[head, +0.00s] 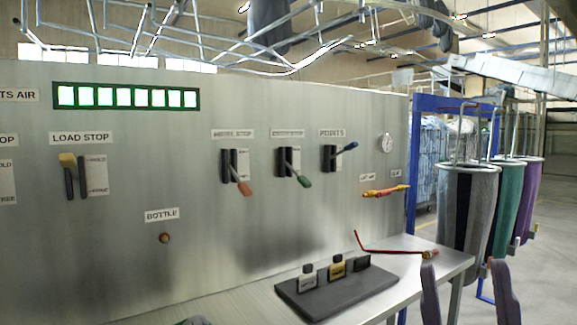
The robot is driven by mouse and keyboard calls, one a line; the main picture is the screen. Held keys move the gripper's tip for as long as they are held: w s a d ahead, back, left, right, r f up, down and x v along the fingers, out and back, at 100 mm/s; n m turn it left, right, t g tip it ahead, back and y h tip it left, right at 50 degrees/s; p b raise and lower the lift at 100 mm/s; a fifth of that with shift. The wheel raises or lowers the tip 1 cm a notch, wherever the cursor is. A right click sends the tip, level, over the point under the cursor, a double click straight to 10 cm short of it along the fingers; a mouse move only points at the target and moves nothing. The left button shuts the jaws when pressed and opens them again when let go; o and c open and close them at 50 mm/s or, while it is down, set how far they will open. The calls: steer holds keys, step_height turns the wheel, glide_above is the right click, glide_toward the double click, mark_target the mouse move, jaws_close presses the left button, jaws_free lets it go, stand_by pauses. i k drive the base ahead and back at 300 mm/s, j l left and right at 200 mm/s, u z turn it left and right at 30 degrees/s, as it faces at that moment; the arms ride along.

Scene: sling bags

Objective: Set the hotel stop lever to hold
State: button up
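A brushed-metal control panel (200,240) fills the left and middle of the head view. A small blurred label (233,134) over one lever seems to read "HOTEL STOP". The lever under it (244,187) has an orange knob and slants down to the right from a black slotted plate. The small lettering on its plate is too fine to read. My gripper (463,264) shows as two purple-grey fingers at the lower right, apart with nothing between them. It is in front of the bench's right end, well right of and below the lever.
To the lever's right are a green-knobbed lever (303,180), down, and a blue-knobbed lever (350,146), up. The load stop lever (67,160) is at left. Tagged blocks on a dark tray (335,297) and a red rod (385,250) are on the bench. Bags (468,205) hang right.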

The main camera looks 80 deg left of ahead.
mark_target(245, 190)
steer(key=i+u, duration=0.15)
steer(key=u, duration=2.7)
steer(key=l+z, duration=0.2)
steer(key=z, duration=0.45)
steer(key=i+j, duration=0.35)
steer(key=j, duration=0.3)
